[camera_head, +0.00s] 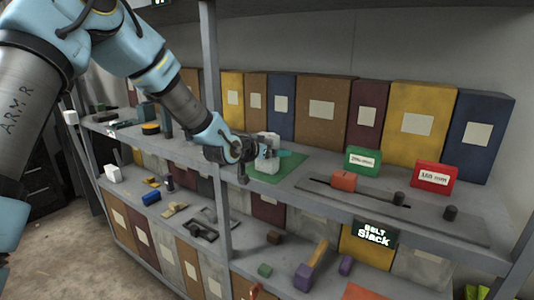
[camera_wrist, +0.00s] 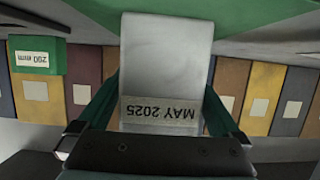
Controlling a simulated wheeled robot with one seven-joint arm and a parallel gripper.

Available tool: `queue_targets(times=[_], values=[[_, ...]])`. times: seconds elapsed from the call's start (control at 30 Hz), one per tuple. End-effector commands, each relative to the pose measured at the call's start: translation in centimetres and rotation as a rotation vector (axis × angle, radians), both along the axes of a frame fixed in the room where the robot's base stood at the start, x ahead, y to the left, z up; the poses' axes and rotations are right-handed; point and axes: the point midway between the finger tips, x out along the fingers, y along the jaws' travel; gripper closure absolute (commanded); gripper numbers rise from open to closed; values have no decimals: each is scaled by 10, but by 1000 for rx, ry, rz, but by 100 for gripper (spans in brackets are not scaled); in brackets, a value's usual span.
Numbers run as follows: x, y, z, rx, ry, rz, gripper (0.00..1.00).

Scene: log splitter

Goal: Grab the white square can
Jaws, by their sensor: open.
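The white square can (camera_head: 267,158) stands upright on a green mat (camera_head: 285,170) on the upper shelf. In the wrist view the can (camera_wrist: 165,60) shows upside down and large, with a pale label reading "MAY 2025". My gripper (camera_head: 270,153) is at the can, with its teal fingers apart. In the wrist view one finger lies on each side of the can, so the can is between the fingers of my gripper (camera_wrist: 160,108). I cannot tell whether either finger touches it. Part of the can is hidden behind the gripper in the head view.
A green box (camera_head: 362,161) and a red box (camera_head: 434,177) stand to the right on the same shelf, near an orange block (camera_head: 344,181) on a grey slotted plate. Several coloured binders line the back. A grey shelf post (camera_head: 212,90) stands close to my arm.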

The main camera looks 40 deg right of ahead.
Motion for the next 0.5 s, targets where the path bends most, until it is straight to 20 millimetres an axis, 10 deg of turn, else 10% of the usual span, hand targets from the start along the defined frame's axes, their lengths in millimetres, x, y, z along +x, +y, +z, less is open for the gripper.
queue_targets(times=[0.17, 0.5], values=[[0, 0, 0, 0, 0, 0, 0], [0, 0, 0, 0, 0, 0, 38]])
